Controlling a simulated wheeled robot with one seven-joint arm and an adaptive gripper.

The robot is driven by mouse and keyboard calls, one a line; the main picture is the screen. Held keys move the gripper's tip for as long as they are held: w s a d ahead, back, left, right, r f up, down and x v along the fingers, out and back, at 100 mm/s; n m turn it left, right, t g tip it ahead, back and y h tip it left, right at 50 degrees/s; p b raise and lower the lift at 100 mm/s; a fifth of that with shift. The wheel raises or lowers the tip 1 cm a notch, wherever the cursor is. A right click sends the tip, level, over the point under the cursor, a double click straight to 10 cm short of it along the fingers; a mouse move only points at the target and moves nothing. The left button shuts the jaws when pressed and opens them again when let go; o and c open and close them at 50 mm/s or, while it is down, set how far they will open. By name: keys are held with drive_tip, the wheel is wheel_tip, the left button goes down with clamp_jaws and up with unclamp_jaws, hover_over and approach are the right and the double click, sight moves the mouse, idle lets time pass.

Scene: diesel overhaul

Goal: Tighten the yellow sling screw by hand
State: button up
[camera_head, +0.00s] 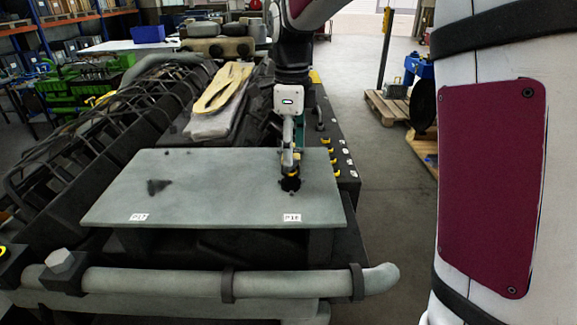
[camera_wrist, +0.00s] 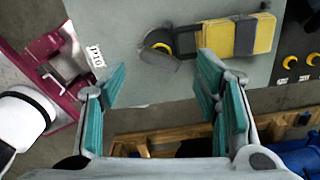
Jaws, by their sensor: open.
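In the wrist view, the sling screw appears as a dark round piece with a yellow ring (camera_wrist: 158,47) on the grey plate (camera_wrist: 130,20). A dark link joins it to a yellow-and-black piece (camera_wrist: 240,36) on its right. In the head view, yellow and black parts (camera_head: 290,182) show at the plate's right, below my gripper (camera_head: 290,160). In the wrist view, my gripper (camera_wrist: 162,78) is open, its teal pads apart and nothing seen between them. The screw lies just beyond the fingertips, roughly in line with the gap. Contact cannot be told.
The grey plate carries two white labels (camera_head: 292,217). A thick pipe (camera_head: 190,282) runs along the front. Several yellow-and-black knobs (camera_head: 334,160) line the right edge. Open floor and a wooden pallet (camera_head: 388,106) are further right.

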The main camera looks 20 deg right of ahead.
drive_tip(key=n, duration=0.4)
drive_tip(key=shift+b, duration=0.4)
drive_tip(key=n, duration=0.2)
drive_tip(key=shift+n+p, duration=0.3)
drive_tip(key=shift+p, duration=0.1)
drive_tip(key=n+p, duration=0.1)
drive_tip(key=n, duration=0.5)
drive_tip(key=shift+n, duration=0.4)
drive_tip(key=shift+f, duration=2.5)
clamp_jaws()
